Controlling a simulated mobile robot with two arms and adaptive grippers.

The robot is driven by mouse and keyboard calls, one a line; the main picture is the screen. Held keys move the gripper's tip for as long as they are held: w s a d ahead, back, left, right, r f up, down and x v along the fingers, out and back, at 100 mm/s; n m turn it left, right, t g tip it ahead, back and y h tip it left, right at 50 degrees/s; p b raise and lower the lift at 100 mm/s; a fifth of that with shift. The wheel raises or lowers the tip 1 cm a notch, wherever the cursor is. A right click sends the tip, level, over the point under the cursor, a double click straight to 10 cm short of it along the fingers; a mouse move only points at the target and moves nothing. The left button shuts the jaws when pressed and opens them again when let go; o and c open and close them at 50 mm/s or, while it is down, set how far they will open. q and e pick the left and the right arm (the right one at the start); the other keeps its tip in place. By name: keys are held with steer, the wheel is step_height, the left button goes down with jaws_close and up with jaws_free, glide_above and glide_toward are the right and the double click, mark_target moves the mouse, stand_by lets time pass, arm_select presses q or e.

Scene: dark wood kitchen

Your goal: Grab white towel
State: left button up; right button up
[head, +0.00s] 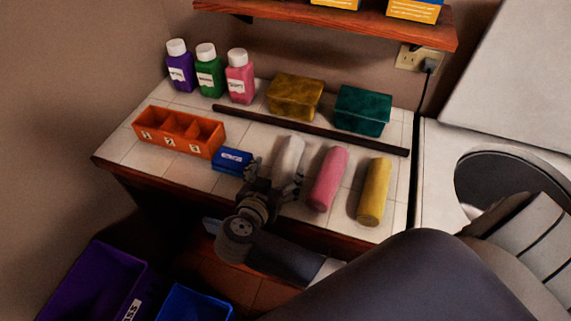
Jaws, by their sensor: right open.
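The white towel (290,153) is a rolled cylinder lying on the tiled counter (192,178), left of the pink rolled towel (328,178) and the yellow rolled towel (374,192). My right gripper (275,174) is open at the near end of the white towel, with its fingers spread to either side. The near end of the towel is hidden behind the gripper, and I cannot tell whether the fingers touch it. My left gripper is not in view.
A blue box (231,160) lies close left of the gripper. An orange divided tray (180,132) is farther left. A dark bar (310,129) crosses the counter behind the towels. Bottles (210,73), a gold box (295,97) and a teal box (362,110) stand behind it.

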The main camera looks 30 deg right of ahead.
mark_target(284, 168)
steer(key=x, duration=0.4)
steer(key=shift+s+d+f, duration=0.15)
steer(key=shift+d+f, duration=0.1)
steer(key=shift+d, duration=0.05)
steer(key=shift+a, duration=0.1)
steer(key=c, duration=1.2)
steer(key=shift+r, duration=0.1)
steer(key=shift+c, duration=0.2)
